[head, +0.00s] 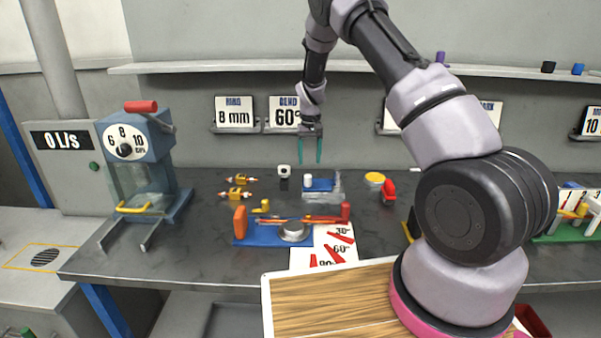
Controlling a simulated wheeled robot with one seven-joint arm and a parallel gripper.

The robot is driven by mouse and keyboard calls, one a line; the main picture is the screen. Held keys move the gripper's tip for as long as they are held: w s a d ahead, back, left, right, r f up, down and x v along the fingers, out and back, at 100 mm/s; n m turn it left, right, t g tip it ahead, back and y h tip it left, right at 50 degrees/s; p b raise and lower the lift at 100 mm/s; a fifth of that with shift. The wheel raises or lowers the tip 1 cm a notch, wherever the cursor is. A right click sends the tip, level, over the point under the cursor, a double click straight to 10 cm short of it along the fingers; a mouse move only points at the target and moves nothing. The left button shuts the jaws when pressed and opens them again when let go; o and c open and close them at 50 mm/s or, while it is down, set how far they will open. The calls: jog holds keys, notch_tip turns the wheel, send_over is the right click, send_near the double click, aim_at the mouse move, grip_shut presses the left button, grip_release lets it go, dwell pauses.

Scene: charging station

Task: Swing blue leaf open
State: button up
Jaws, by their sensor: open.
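My gripper (309,158) hangs in the head view above the back of the dark bench, with its two teal fingers pointing down, apart and empty. Below it and slightly right is a small fixture with a blue piece (319,185), a white knob and a grey base (322,198). In front stands a bending tool with a blue base (262,239), an orange upright handle, a grey round disc and a red post. I cannot tell for certain which blue part is the leaf. The gripper appears apart from both.
A grey-blue machine with a dial (125,142) stands at the left. A white angle card (325,247) with red marks lies in front of the bending tool. A shelf (220,67) runs behind.

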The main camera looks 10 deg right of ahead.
aim_at(308, 175)
jog(key=shift+w+a+f, duration=0.1)
jog(key=shift+w+f, duration=0.05)
jog(key=shift+f, duration=0.3)
jog(key=shift+w+a+f, duration=0.1)
jog(key=shift+w+f, duration=0.05)
jog(key=shift+f, duration=0.3)
notch_tip(308, 175, down, 7)
jog(key=shift+r, duration=0.2)
grip_shut()
dwell(0.8)
